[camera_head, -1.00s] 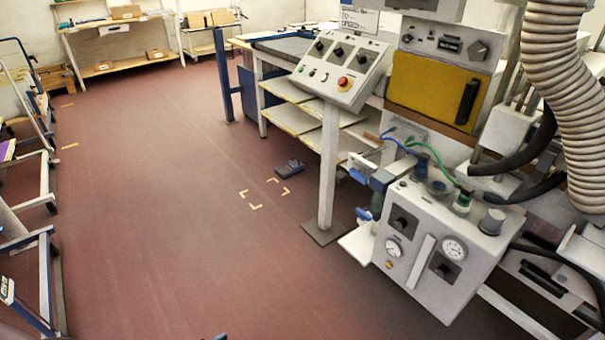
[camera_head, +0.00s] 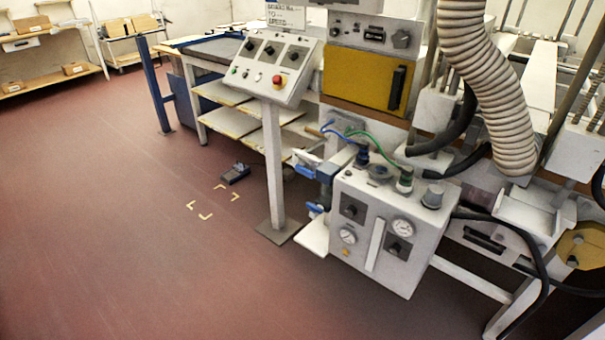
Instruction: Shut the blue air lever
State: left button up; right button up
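A blue lever-like handle (camera_head: 305,172) sticks out to the left of the grey air unit box (camera_head: 385,235), at the height of its top. A second, smaller blue part (camera_head: 315,209) sits lower on the same side, above a white shelf plate (camera_head: 312,237). Which of the two is the air lever, and whether it is open or shut, I cannot tell at this size. Neither of my grippers shows in the head view.
The control panel (camera_head: 273,66) stands on a white post (camera_head: 274,165) left of the unit. A ribbed hose (camera_head: 485,85) and black hoses hang at right. The red floor (camera_head: 110,220) at left is clear.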

aim_at(299, 168)
jog(key=i+j+z, duration=0.15)
jog(key=i+z, duration=0.15)
jog(key=i, duration=0.2)
jog(key=i+j+z, duration=0.35)
jog(key=i, duration=0.15)
